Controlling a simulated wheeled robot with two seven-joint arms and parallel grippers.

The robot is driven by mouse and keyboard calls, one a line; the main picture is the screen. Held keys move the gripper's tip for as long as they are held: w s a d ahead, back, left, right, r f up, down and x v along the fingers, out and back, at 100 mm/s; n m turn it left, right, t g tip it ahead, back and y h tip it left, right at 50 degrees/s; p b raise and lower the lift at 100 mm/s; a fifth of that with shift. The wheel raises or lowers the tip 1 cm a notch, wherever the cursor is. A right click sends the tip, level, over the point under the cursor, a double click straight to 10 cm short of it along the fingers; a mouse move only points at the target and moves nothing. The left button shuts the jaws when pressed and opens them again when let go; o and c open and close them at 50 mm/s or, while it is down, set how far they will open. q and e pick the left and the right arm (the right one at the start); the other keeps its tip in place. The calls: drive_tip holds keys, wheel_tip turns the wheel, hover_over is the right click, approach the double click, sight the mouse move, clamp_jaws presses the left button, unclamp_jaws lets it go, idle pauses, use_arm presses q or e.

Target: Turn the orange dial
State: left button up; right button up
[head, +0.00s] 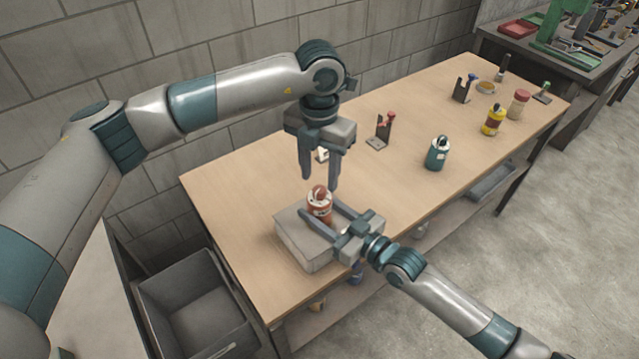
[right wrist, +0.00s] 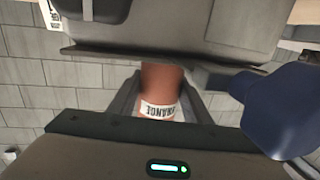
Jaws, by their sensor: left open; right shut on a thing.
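An orange-brown, bottle-like thing with a white label (head: 319,207) stands upright on a grey block (head: 296,245) at the near end of the wooden table.
The wooden table (head: 240,185) also holds a teal bottle (head: 437,153), a dark stand with a red part (head: 383,130), a yellow bottle (head: 492,119) and a red-capped jar (head: 518,104). A grey bin (head: 160,290) stands below left. A block wall (head: 215,40) runs behind.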

sight(320, 189)
use_arm(q)
drive_tip(key=shift+f, duration=1.9)
clamp_jaws()
drive_tip(key=shift+n, duration=0.5)
drive_tip(key=n, duration=0.3)
drive_tip(key=shift+n, duration=1.7)
